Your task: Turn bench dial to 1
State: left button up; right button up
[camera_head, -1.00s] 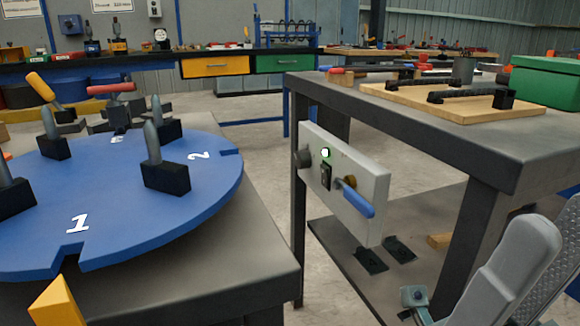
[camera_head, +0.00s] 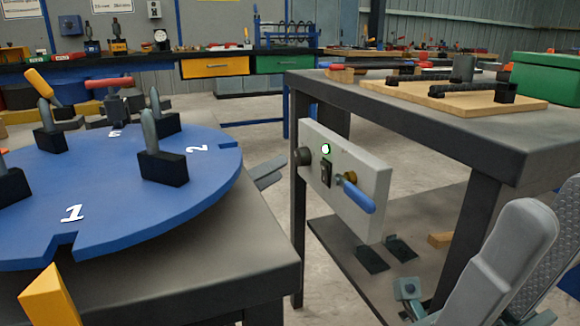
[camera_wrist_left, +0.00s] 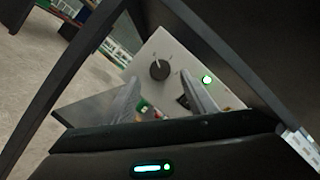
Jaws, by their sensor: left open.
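The bench dial is a dark round knob (camera_head: 303,156) at the left end of a pale grey panel (camera_head: 362,172) on the right bench's side. In the left wrist view the dial (camera_wrist_left: 159,70) faces me, with faint marks around it too small to read.
The panel also carries a lit green lamp (camera_head: 325,149), a black switch (camera_head: 326,173) and a blue-handled lever (camera_head: 358,197). A blue numbered turntable (camera_head: 110,225) with several upright pegs stands left. The right bench (camera_head: 420,125) and its leg stand close to the panel.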

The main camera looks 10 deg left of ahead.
aim_at(298, 159)
pick_arm(q)
jog(key=shift+b+x, duration=0.55)
jog(key=shift+x, duration=2)
jog(key=shift+f, duration=0.1)
jog(key=c, duration=1)
